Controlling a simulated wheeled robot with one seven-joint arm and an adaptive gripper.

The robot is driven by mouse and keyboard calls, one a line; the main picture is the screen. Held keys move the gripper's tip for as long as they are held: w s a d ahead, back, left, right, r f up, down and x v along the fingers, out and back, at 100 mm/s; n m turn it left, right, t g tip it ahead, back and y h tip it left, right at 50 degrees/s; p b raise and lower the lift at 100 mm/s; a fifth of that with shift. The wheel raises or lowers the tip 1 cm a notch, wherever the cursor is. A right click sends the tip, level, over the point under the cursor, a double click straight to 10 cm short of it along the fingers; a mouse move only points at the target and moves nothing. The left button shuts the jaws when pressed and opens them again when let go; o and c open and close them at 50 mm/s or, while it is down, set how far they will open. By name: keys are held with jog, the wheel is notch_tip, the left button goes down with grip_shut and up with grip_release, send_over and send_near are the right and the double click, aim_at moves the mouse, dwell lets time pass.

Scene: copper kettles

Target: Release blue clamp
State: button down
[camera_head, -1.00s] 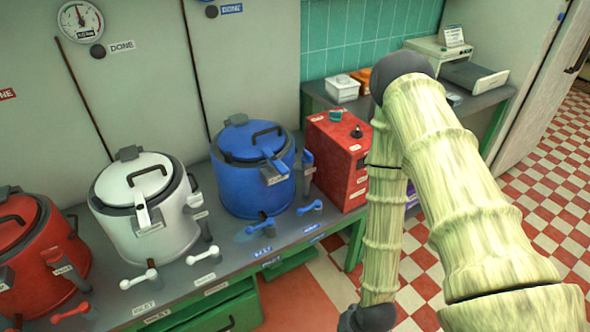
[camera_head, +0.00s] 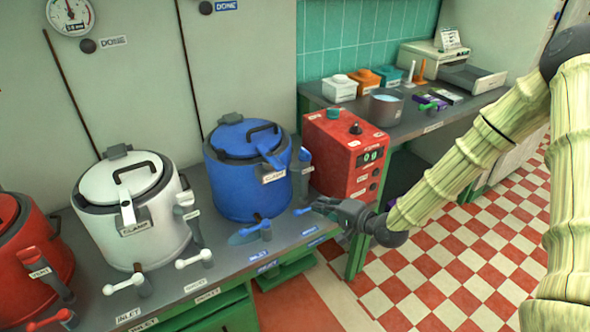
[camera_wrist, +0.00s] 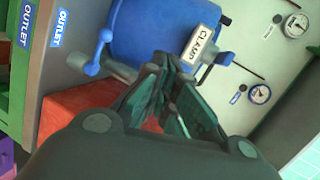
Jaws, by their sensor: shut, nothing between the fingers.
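The blue kettle (camera_head: 236,180) stands on the grey bench with its lid on. Its blue clamp lever (camera_head: 270,160) runs down the front of the lid, above a white CLAMP label (camera_head: 273,176). In the wrist view the CLAMP label (camera_wrist: 200,45) is just past my fingertips, and the blue clamp (camera_wrist: 222,57) shows beside it. My gripper (camera_head: 325,206) is shut and empty, low and to the right of the blue kettle, in front of the red box. In the wrist view my gripper (camera_wrist: 172,68) points toward the kettle. I cannot tell whether it touches anything.
A white kettle (camera_head: 130,215) and a red kettle (camera_head: 25,245) stand to the left. A red control box (camera_head: 345,155) is right of the blue kettle. A pot (camera_head: 385,107) stands on the rear counter.

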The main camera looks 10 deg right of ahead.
aim_at(270, 157)
jog(key=w+d+r+m+t+y+b, duration=0.1)
jog(key=w+d+r+t+y, duration=0.1)
jog(key=r, duration=0.6)
jog(key=shift+w+d+t+b, duration=0.3)
jog(key=shift+w+d, duration=0.4)
jog(key=shift+w, duration=0.35)
jog(key=shift+w+a+r, duration=0.1)
jog(key=w+a+p, duration=0.1)
jog(key=w+a, duration=0.5)
jog(key=a, duration=0.3)
jog(key=shift+w+p, duration=0.3)
jog(key=shift+w, duration=0.05)
jog(key=shift+s+a+m, duration=0.15)
jog(key=shift+m, duration=0.15)
